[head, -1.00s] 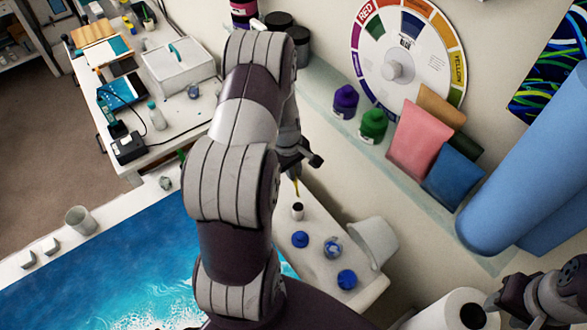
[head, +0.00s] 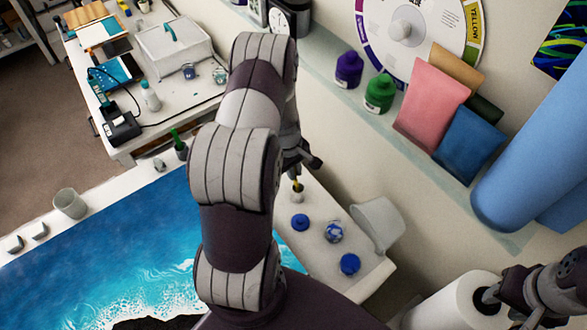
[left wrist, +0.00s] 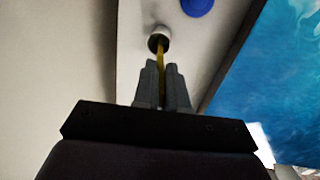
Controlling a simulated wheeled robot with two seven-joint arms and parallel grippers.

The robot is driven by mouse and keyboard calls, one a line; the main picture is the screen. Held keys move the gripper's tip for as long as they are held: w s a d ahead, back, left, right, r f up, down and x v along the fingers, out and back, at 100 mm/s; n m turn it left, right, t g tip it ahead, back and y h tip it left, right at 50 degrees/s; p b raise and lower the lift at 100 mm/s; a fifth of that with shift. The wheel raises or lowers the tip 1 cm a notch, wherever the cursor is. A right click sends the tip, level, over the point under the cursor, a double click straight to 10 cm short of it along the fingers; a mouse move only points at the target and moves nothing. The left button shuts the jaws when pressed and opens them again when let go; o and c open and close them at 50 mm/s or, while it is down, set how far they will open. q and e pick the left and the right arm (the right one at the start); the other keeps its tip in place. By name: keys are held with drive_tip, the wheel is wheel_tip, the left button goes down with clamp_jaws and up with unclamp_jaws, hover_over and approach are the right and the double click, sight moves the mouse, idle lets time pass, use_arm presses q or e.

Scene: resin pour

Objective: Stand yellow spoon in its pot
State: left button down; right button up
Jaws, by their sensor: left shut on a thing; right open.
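My left gripper (left wrist: 161,72) is shut on the yellow spoon (left wrist: 160,56), a thin yellow stick; in the head view the gripper (head: 302,162) is partly hidden by my arm. The pot is a small white cylinder with a dark mouth (left wrist: 164,32), also in the head view (head: 297,196). The spoon's far end (head: 297,184) lines up with the pot's mouth and seems to enter it; how deep, I cannot tell. The spoon looks nearly upright in the head view. My right gripper (head: 492,294) is open at the lower right, by a white roll.
A white bucket (head: 376,222) leans at the right. The blue wave panel (head: 120,255) fills the left. The white roll (head: 450,310) stands at lower right.

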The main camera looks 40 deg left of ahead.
use_arm(q)
drive_tip(key=c, duration=1.1)
unclamp_jaws()
drive_tip(key=shift+s+d+r, duration=0.1)
use_arm(e)
drive_tip(key=shift+s+d, duration=0.1)
use_arm(q)
drive_tip(key=shift+r, duration=0.45)
use_arm(e)
wheel_tip(320, 180, down, 4)
drive_tip(key=b, duration=0.3)
drive_tip(key=shift+r, duration=0.25)
drive_tip(key=shift+b, duration=0.3)
use_arm(q)
wheel_tip(320, 180, up, 12)
drive_tip(key=s, duration=0.1)
drive_tip(key=shift+a+f, duration=0.15)
drive_tip(key=shift+a, duration=0.3)
drive_tip(key=shift+s, duration=0.1)
